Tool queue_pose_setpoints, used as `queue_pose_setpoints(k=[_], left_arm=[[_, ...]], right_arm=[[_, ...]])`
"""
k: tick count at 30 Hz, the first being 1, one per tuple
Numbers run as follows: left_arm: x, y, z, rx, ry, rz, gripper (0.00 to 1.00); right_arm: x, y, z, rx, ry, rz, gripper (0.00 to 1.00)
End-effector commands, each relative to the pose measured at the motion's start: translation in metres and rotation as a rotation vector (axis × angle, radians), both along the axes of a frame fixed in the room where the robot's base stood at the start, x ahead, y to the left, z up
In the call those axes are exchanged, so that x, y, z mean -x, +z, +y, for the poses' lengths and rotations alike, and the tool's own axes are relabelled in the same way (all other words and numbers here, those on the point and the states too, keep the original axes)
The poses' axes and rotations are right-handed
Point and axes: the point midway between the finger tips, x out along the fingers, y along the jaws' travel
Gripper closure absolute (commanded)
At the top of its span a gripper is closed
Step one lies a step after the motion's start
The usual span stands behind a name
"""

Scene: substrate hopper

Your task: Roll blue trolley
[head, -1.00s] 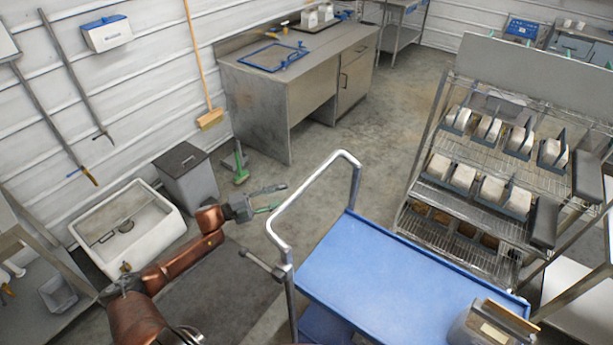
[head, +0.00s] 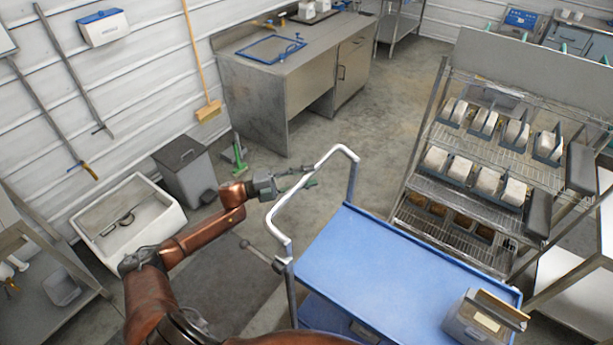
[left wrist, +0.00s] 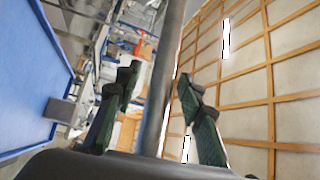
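The blue trolley (head: 385,265) stands in the lower middle of the head view, with a pale metal push handle (head: 274,222) at its left end. My left gripper (head: 309,179) reaches in from the left at the handle's upper left rail. In the left wrist view, the gripper's dark green fingers (left wrist: 160,95) are spread, and the grey handle bar (left wrist: 168,65) runs between them, nearer the right finger. I cannot tell whether that finger touches it. The trolley's blue top (left wrist: 30,75) shows at the left there. My right gripper is out of view.
A clear bin (head: 478,320) sits on the trolley's near right corner. A wire rack (head: 425,185) with several white bags stands close behind the trolley. A white sink (head: 160,225), a grey bin (head: 186,172) and a steel bench (head: 262,105) are to the left and back.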

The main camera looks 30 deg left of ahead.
Motion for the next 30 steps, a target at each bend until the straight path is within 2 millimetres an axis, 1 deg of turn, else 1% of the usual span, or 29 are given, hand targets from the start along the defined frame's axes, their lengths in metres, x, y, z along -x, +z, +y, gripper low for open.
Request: queue_pose_setpoints(k=[3, 4, 19, 30], left_arm=[[0.0001, -0.0002, 0.0002, 0.0, 0.0, 0.0, 0.64], [0.0001, -0.0002, 0.0002, 0.0, 0.0, 0.0, 0.66], [0.0004, -0.0002, 0.0006, 0.0, 0.001, 0.0, 1.0], [0.0005, -0.0006, 0.0006, 0.0, 0.001, 0.002, 1.0]], right_arm=[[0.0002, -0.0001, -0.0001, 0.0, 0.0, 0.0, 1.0], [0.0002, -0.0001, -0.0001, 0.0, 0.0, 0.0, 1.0], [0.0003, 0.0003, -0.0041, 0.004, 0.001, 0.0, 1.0], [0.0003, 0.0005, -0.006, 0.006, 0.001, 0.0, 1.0]])
